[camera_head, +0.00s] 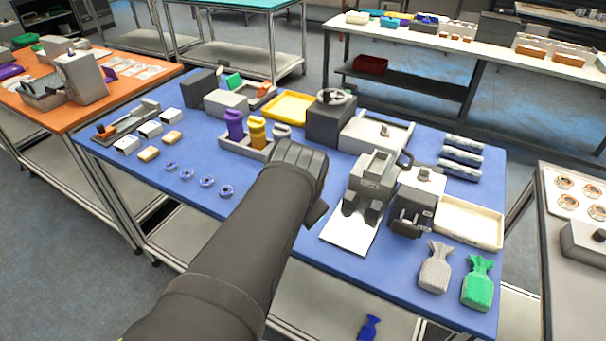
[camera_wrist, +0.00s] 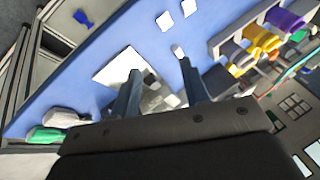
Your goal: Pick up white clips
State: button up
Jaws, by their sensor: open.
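The clips stand in a grey rack (camera_head: 229,147) near the middle of the blue table. Purple clips (camera_head: 234,124) are at its left and yellow clips (camera_head: 257,131) in the middle. White clips (camera_head: 281,131) are at its right end, partly hidden by my arm in the head view. In the wrist view, the purple clips (camera_wrist: 286,20) and yellow clips (camera_wrist: 262,39) show at the upper right, outside my jaws. My gripper (camera_wrist: 160,68) is open and appears empty, its fingers apart above the table. In the head view, my wrist is just right of the rack and hides the fingers.
A grey device on a white plate (camera_head: 345,238) stands right of my arm, with another dark device (camera_head: 411,213) beside it. A dark box with a wheel (camera_head: 331,120) and a yellow tray (camera_head: 289,107) are behind. Small blue rings (camera_head: 207,181) lie at the front left.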

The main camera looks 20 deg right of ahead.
jog(key=w+d+r+n+g+h, duration=0.1)
jog(key=w+d+n+g+h, duration=0.25)
jog(key=w, duration=1.05)
jog(key=shift+t+y, duration=0.45)
jog(key=shift+y, duration=0.5)
jog(key=x, duration=0.3)
jog(key=d+x, duration=0.1)
jog(key=x, duration=0.7)
jog(key=shift+s+d, duration=0.15)
jog(key=shift+d, duration=0.3)
jog(key=x, duration=0.4)
jog(key=shift+s+a+f, duration=0.15)
jog(key=shift+a+f, duration=0.1)
jog(key=shift+f, duration=0.1)
jog(key=shift+w+d+f, duration=0.15)
jog(key=shift+w+f, duration=0.05)
jog(key=shift+f, duration=0.3)
jog(key=shift+c, duration=0.2)
grip_shut()
